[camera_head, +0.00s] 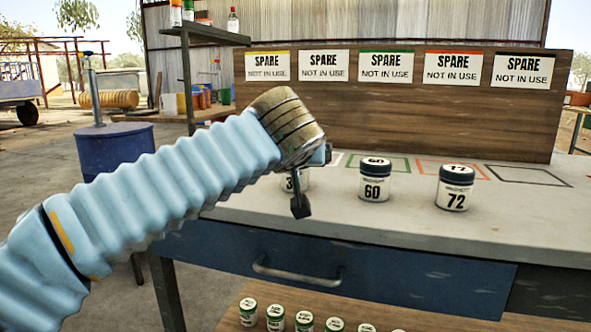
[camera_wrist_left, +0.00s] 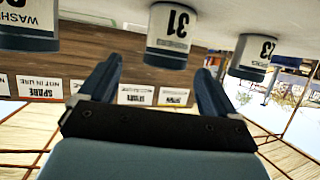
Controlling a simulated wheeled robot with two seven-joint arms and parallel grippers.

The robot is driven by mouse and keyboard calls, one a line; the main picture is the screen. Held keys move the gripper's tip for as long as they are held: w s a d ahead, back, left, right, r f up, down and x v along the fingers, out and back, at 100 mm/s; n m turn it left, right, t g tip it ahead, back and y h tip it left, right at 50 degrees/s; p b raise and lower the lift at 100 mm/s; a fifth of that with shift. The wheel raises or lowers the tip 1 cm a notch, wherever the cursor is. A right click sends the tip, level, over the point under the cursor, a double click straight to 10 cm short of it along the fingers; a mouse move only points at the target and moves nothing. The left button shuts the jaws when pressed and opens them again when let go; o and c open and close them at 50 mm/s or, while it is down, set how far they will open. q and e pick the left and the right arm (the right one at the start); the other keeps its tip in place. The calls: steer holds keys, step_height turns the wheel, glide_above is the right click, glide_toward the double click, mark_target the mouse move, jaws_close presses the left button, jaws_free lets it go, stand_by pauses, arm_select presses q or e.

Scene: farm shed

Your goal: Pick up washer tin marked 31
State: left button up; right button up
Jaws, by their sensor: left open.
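The washer tin marked 31 (camera_wrist_left: 172,32) is a white tin with a dark lid. In the left wrist view it appears upside down, near the top middle, between and beyond the fingers. In the head view a tin whose label shows a 3 (camera_head: 288,184) stands on the bench, mostly hidden behind my left gripper (camera_head: 301,205). In the left wrist view both fingers of my left gripper (camera_wrist_left: 160,72) are spread apart with nothing between their tips. My right gripper is not in view.
Tins marked 60 (camera_head: 373,188) and 72 (camera_head: 454,193) stand to the right on the bench (camera_head: 400,225). Another tin (camera_wrist_left: 252,55), seemingly marked 23, is beside tin 31 in the wrist view. A wooden board (camera_head: 400,105) with SPARE signs stands behind. Several green-lidded tins (camera_head: 305,321) sit below.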

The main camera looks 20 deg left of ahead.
arm_select(q)
steer(key=x, duration=0.2)
steer(key=p+x, duration=0.1)
steer(key=x, duration=0.3)
steer(key=shift+w+a, duration=0.4)
steer(key=shift+a, duration=0.05)
steer(key=c, duration=1.2)
